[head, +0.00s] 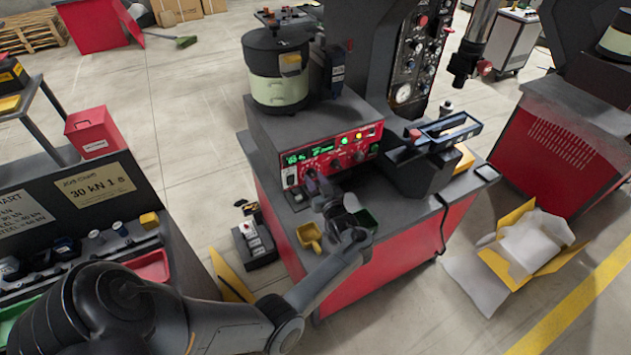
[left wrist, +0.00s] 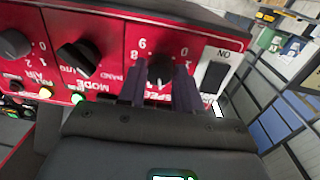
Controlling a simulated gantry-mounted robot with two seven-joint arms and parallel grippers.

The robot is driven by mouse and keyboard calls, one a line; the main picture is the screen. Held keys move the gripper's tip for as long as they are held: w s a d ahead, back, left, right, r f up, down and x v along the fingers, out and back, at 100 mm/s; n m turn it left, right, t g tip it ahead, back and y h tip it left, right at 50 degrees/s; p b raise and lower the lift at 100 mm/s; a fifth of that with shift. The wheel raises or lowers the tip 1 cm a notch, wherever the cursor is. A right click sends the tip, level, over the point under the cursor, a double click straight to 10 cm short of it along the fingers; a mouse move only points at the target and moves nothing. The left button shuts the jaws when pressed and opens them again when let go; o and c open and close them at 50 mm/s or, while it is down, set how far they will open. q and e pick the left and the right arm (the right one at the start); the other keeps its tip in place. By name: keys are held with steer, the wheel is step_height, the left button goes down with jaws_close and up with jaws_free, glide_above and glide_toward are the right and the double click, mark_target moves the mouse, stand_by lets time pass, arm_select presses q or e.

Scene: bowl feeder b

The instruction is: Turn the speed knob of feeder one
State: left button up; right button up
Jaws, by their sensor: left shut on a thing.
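The feeder's red control panel (head: 352,150) faces me on the front of the grey cabinet, under the round bowl (head: 278,75), with a lit green display. In the left wrist view the panel shows upside down, and the dark speed knob (left wrist: 160,68) stands by the lettering that reads SPEED. My left gripper (left wrist: 160,78) has one finger on each side of this knob and is shut on it. In the head view my left gripper (head: 312,180) is at the lower left of the panel and hides the knob.
In the left wrist view a mode knob (left wrist: 78,57), another knob (left wrist: 14,43) and a black ON switch (left wrist: 214,76) sit beside the speed knob.

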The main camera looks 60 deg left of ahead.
arm_select(q)
steer(key=shift+c, duration=0.3)
steer(key=shift+r+m+p, duration=0.15)
steer(key=shift+m+p, duration=0.7)
steer(key=shift+m, duration=0.25)
steer(key=shift+s+m+p, duration=0.1)
steer(key=shift+m+p, duration=0.8)
steer(key=shift+m, duration=0.9)
steer(key=o, duration=1)
steer(key=shift+o, duration=0.2)
steer(key=shift+d, duration=0.1)
steer(key=s+d, duration=0.1)
steer(key=d, duration=0.9)
steer(key=shift+d, duration=0.3)
